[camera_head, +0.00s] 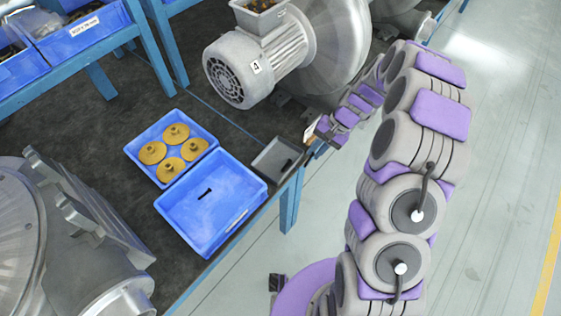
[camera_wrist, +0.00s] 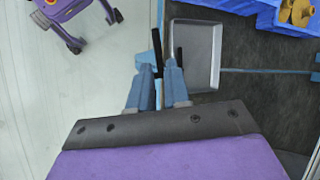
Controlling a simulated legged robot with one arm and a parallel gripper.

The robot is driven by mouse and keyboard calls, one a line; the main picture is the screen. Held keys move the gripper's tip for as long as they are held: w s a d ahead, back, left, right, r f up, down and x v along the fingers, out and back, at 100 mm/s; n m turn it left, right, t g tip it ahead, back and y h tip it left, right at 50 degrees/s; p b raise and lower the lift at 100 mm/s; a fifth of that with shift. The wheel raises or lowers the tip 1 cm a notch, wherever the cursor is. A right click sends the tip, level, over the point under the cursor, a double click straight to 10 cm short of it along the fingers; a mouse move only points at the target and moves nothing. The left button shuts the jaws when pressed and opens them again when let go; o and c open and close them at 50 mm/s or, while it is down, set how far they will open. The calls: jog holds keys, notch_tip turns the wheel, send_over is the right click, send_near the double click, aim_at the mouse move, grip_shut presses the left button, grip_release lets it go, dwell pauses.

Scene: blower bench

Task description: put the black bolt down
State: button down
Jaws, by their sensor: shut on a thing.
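My gripper (camera_wrist: 159,70) is shut on a black bolt (camera_wrist: 156,44), whose dark shaft sticks out past the fingertips in the wrist view. In the head view my gripper (camera_head: 311,133) is by the bench edge, and the held bolt cannot be made out there. The gripper is just beside a small grey tray (camera_wrist: 202,60), also seen in the head view (camera_head: 266,164). Another black bolt (camera_head: 287,165) lies in that tray, near its side; it also shows beside the right finger in the wrist view (camera_wrist: 180,55). A black bolt (camera_head: 204,194) lies in the blue bin (camera_head: 228,224).
A second blue bin (camera_head: 133,150) holds several brass flanged parts (camera_head: 173,134). A large grey motor and blower (camera_head: 262,62) stands behind the tray, and metal housings (camera_head: 75,240) stand at left. The dark bench top (camera_head: 110,120) has free room left of the bins.

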jog(key=s+a+f+m+t+y+b, duration=0.1)
jog(key=s+a+f+m+t, duration=0.35)
jog(key=s+f, duration=0.4)
jog(key=b, duration=0.2)
send_near(280, 160)
jog(key=shift+w+a+f+m+g, duration=0.1)
jog(key=shift+a+f+m+g, duration=0.15)
jog(key=shift+a, duration=0.35)
jog(key=shift+w+a+f+m+g, duration=0.1)
jog(key=shift+a+f, duration=0.3)
jog(key=shift+a, duration=0.25)
jog(key=shift+w+a, duration=0.25)
jog(key=shift+w, duration=0.35)
notch_tip(280, 160, down, 4)
jog(key=shift+r+b, duration=0.2)
jog(key=shift+b, duration=0.75)
jog(key=shift+s, duration=0.1)
jog(key=shift+f, duration=0.15)
